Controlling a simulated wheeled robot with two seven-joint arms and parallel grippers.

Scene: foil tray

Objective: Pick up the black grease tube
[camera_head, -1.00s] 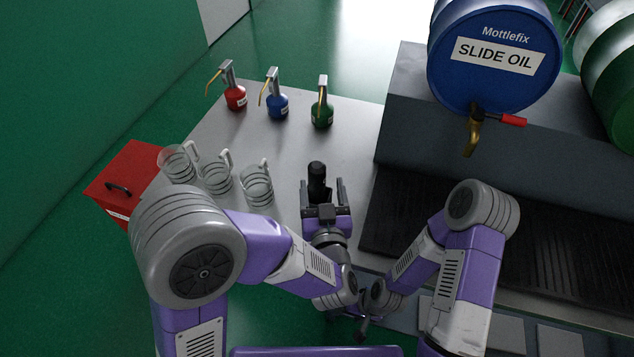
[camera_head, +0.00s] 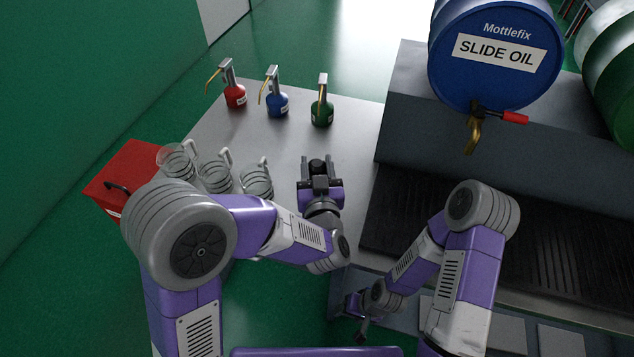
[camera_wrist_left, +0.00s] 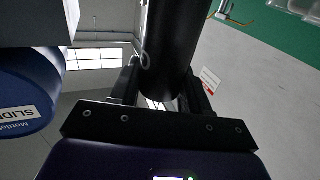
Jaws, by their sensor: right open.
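The black grease tube (camera_head: 317,166) shows at the right part of the grey table. Its lower part is hidden behind my left gripper (camera_head: 318,172). The left gripper's fingers lie on both sides of the tube and appear shut on it. In the left wrist view the tube (camera_wrist_left: 170,38) fills the middle, close between the two dark fingers (camera_wrist_left: 163,95). I cannot tell whether it still touches the table. My right gripper (camera_head: 357,314) is low, near the table's front edge, open and away from the tube.
Several glass jugs (camera_head: 215,177) stand left of the left gripper. Red (camera_head: 235,97), blue (camera_head: 277,105) and green (camera_head: 321,114) oil cans stand at the back. A grey stand bears the blue barrel (camera_head: 495,80) with its tap at the right. A red box (camera_head: 125,180) is at the left.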

